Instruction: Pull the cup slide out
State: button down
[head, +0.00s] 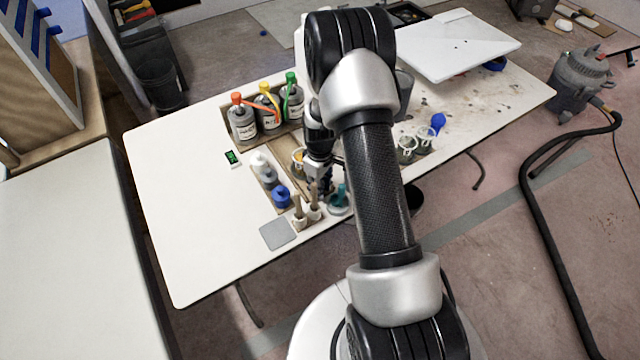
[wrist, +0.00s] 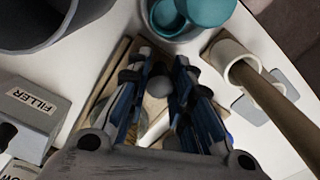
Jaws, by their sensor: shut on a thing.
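I take the knob to be the pull of the cup slide. A light wooden piece (wrist: 112,76), apparently the slide, shows below the fingers, with a clear cup (wrist: 133,128) beside them. In the head view my gripper (head: 322,188) is low over the table's front part, and my arm hides much of that area. A clear cup with amber contents (head: 298,158) stands just left of it. How far the slide is out cannot be told.
A teal container (head: 338,203) and white holders with wooden handles (head: 299,212) stand close in front of my gripper. Bottles with coloured caps (head: 268,112) stand behind left. Blue and white pots (head: 281,196) are left. Clear cups (head: 407,150) stand right.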

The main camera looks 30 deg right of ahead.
jog(key=shift+w, duration=0.1)
jog(key=c, duration=1.4)
grip_release()
jog(key=shift+w, duration=0.15)
notch_tip(320, 180, up, 12)
